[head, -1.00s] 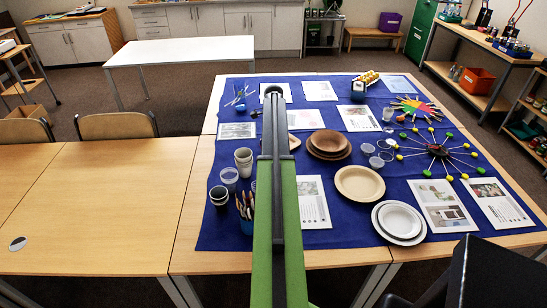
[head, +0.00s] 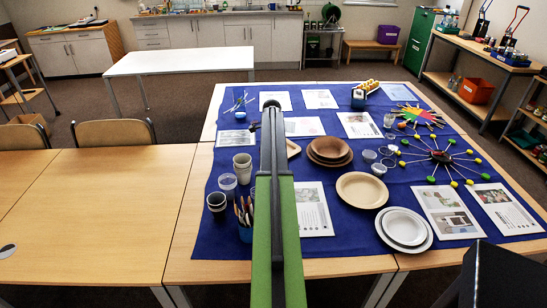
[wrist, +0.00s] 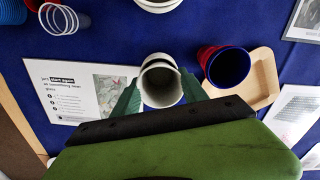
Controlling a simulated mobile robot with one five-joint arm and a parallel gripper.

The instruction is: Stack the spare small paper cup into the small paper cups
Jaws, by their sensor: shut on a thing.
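In the wrist view, my gripper (wrist: 158,95) is shut on a white paper cup (wrist: 160,86), whose open mouth faces the camera. A second pale rim shows just above it; I cannot tell whether the two cups are nested or only overlap in view. In the head view, white cups (head: 243,168) stand on the blue cloth left of my arm. My arm hides most of the gripper there, and the held cup cannot be made out.
A printed sheet (wrist: 84,86) and clear cups (wrist: 62,18) lie to the left. In the head view, a dark cup (head: 217,202) and a brush holder (head: 245,232) stand near my arm. The left table (head: 100,215) is mostly bare.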

